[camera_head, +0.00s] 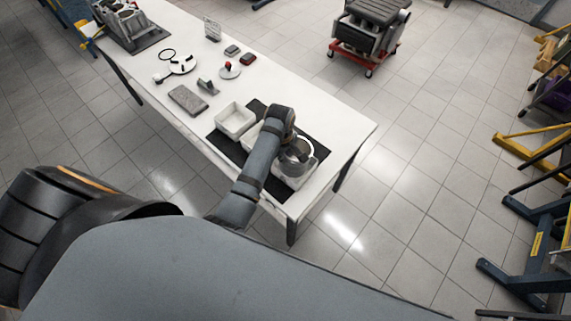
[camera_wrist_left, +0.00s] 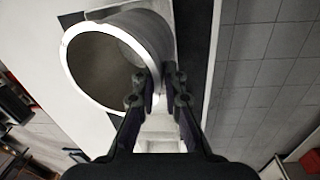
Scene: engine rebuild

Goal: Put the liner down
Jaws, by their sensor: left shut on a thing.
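The liner is a grey metal cylinder (camera_head: 298,157), open at the end, over the right end of the table in the head view. It also fills the upper middle of the left wrist view (camera_wrist_left: 150,35), its round rim facing the camera. My left gripper (camera_wrist_left: 162,80) is shut on the liner's wall at one side of the rim. In the head view my left gripper (camera_head: 287,138) is partly hidden by its own wrist. My right gripper is not in view.
A second white bin (camera_head: 235,134) stands left of my arm on a black mat (camera_head: 217,141). A grey block (camera_head: 188,100), small parts and an engine block (camera_head: 128,20) lie farther along the white table (camera_head: 335,115). The table's right corner is clear.

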